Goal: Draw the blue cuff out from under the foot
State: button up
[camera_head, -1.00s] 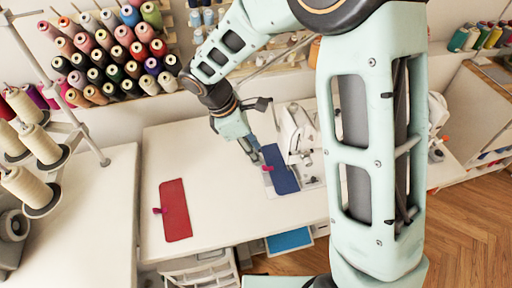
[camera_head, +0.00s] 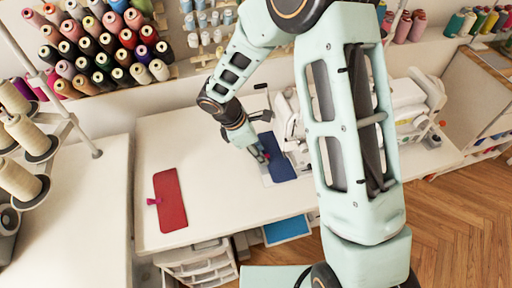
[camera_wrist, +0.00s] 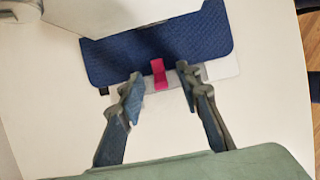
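The blue cuff (camera_head: 285,160) lies flat on the table, on the sewing machine's bed. In the wrist view the blue cuff (camera_wrist: 170,50) spans the upper middle, and a magenta tab (camera_wrist: 158,72) sticks out from its near edge. The sewing machine (camera_head: 287,118) stands over the cuff's far part; its foot is hidden. My gripper (camera_head: 264,158) is at the cuff's near left side. In the wrist view my gripper (camera_wrist: 160,82) is open, with one fingertip on each side of the magenta tab and nothing held between them.
A red cuff (camera_head: 170,200) with its own magenta tab lies at the left of the white table (camera_head: 215,200). The table between the two cuffs is clear. Thread cones (camera_head: 20,180) stand on a rack at the left, and spools (camera_head: 95,50) line the wall.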

jog(key=shift+f, duration=0.1)
grip_shut()
jog(key=shift+a, duration=0.15)
jog(key=shift+s+a, duration=0.3)
jog(key=shift+a, duration=0.65)
jog(key=shift+r, duration=0.2)
jog(key=shift+s+a+r+p, duration=0.1)
jog(key=shift+r+p, duration=0.75)
jog(key=shift+r, duration=0.25)
jog(key=shift+a+r+p, duration=0.1)
jog(key=shift+r+p, duration=0.75)
jog(key=shift+r, duration=0.2)
